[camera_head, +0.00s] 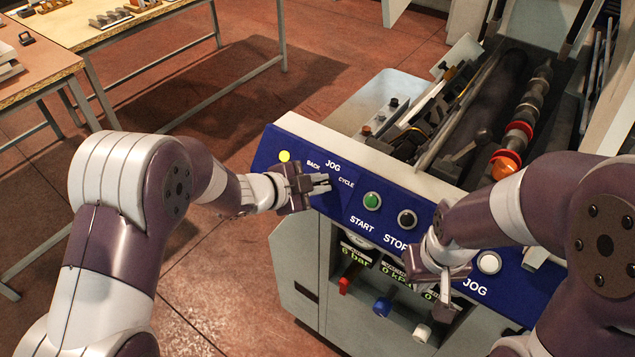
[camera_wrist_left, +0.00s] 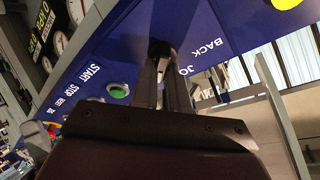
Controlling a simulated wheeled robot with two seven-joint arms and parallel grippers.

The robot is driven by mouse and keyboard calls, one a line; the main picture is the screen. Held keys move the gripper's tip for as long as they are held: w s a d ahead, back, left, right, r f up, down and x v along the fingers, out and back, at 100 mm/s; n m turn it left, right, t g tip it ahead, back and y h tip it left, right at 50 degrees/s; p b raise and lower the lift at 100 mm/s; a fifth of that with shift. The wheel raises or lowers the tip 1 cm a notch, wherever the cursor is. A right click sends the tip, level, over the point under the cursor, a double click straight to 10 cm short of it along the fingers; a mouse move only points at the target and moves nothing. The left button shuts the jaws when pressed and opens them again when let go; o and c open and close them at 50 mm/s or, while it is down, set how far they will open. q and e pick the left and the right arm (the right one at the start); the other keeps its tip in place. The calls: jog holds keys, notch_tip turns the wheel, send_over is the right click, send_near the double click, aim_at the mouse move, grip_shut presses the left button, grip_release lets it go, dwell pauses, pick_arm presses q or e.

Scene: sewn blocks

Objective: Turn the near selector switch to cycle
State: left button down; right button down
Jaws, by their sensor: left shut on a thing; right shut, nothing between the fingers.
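The blue control panel (camera_head: 285,140) carries the near selector switch, with the labels BACK, JOG and CYCLE around it. My left gripper (camera_head: 322,184) reaches in from the left and covers the switch in the head view. In the left wrist view its fingers (camera_wrist_left: 166,68) are shut on the dark selector knob (camera_wrist_left: 159,46), between the BACK and START lettering. The knob's pointing direction cannot be made out. My right gripper (camera_head: 447,287) is shut and empty, in front of the panel's right part, below the STOP label.
A green START button (camera_head: 372,201) and a black STOP button (camera_head: 407,218) sit right of the switch. A yellow lamp (camera_head: 284,156) is at the panel's left end. Gauges and red, blue and white knobs (camera_head: 382,307) lie below. Worktables (camera_head: 100,40) stand at the back left.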

pick_arm(q)
jog(key=c, duration=1.1)
grip_release()
jog(key=shift+c, duration=0.2)
jog(key=v, duration=1.2)
jog(key=shift+s+a, duration=0.2)
